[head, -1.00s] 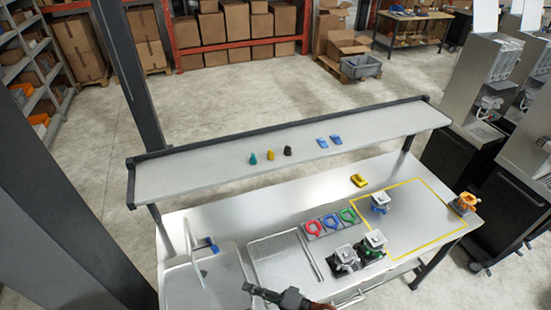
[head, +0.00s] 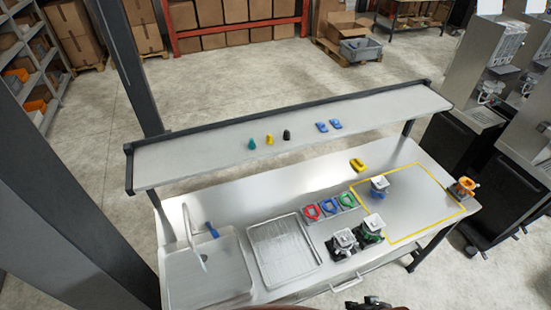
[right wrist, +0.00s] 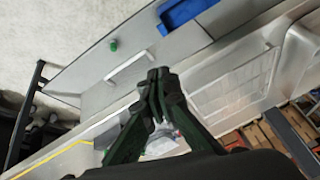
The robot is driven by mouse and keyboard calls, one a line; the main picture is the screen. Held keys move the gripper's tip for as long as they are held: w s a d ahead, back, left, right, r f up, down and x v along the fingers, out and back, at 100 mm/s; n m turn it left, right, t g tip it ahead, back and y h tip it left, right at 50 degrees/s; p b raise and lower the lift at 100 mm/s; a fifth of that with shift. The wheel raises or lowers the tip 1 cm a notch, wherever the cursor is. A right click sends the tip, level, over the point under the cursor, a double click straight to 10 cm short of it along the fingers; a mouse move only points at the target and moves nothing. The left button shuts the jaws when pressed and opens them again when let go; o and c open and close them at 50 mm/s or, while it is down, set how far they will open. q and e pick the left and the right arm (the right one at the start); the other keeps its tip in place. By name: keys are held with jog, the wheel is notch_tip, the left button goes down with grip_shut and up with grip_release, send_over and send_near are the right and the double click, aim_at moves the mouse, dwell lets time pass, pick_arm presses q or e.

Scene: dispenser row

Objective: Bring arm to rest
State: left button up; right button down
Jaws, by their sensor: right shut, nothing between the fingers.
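My right gripper (head: 370,303) shows only in part at the bottom edge of the head view, in front of the metal workbench (head: 290,289). In the right wrist view my right gripper's dark fingers (right wrist: 160,76) are together with nothing held between them. The bench lies beyond them in that view, and how far away it is I cannot tell. My left gripper is out of view.
The bench carries a sink (head: 207,270), a drying rack (head: 283,252), coloured ring-shaped pieces (head: 329,205) and several small machines (head: 369,229). A drawer handle (head: 347,284) sticks out at the front. A raised shelf (head: 200,160) runs behind. Tall machines (head: 489,90) stand right.

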jog(key=s+d+r+g+h, duration=0.1)
jog(key=s+d+r+h, duration=0.15)
jog(key=s+d, duration=0.5)
notch_tip(320, 180, down, 42)
jog(key=g+b, duration=0.2)
jog(key=b, duration=0.9)
jog(key=s+f+b, duration=0.4)
jog(key=s+f, duration=0.5)
jog(key=f, duration=0.4)
jog(key=s+f+g+b, duration=0.1)
jog(key=s+f+b, duration=0.3)
jog(key=s+f, duration=0.6)
notch_tip(320, 180, down, 3)
jog(key=shift+s+r+n, duration=0.1)
jog(key=shift+s+n, duration=0.2)
